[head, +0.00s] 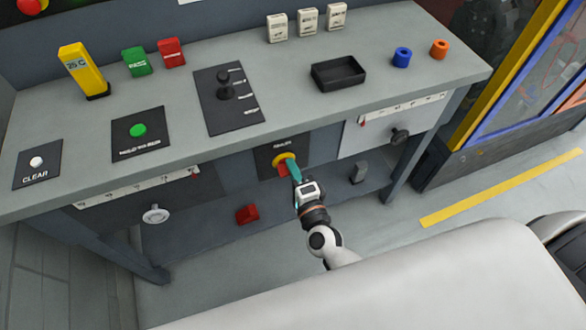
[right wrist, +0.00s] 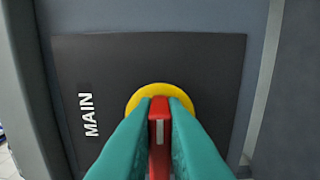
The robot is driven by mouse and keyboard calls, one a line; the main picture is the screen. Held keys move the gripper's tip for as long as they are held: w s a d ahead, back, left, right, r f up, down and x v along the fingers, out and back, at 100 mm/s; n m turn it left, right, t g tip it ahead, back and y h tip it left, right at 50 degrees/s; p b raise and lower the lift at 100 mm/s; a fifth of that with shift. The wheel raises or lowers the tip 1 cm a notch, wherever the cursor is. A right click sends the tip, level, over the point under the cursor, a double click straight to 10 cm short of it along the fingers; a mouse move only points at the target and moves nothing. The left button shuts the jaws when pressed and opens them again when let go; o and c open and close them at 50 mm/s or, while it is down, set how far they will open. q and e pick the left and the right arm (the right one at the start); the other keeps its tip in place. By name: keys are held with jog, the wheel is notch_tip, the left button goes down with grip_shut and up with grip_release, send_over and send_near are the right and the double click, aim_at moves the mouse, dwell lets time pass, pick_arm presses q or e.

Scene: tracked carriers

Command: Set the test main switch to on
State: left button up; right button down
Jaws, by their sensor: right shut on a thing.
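The main switch (head: 284,159) has a yellow round base and a red handle on a dark plate in the bench's front. In the right wrist view, the plate (right wrist: 205,65) reads MAIN, with the lettering turned sideways. The yellow base (right wrist: 140,95) sits behind the fingertips. My right gripper (head: 293,170) is shut on the red handle (right wrist: 159,135), with one teal finger on each side. A pale stripe shows on the handle. I cannot make out any on or off marks. My left gripper is not in view.
A pale panel with a dark knob (head: 399,136) is right of the switch. A white knob (head: 155,213) is to the left. A red block (head: 247,214) lies below on the lower shelf. The bench top holds a black tray (head: 338,86), a lever plate (head: 231,115) and coloured blocks.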

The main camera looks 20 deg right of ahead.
jog(key=c, duration=1.5)
grip_release()
jog(key=shift+s, duration=0.15)
jog(key=s, duration=1.1)
jog(key=shift+s+d+p, duration=0.2)
jog(key=shift+s+p, duration=0.15)
jog(key=shift+s, duration=0.05)
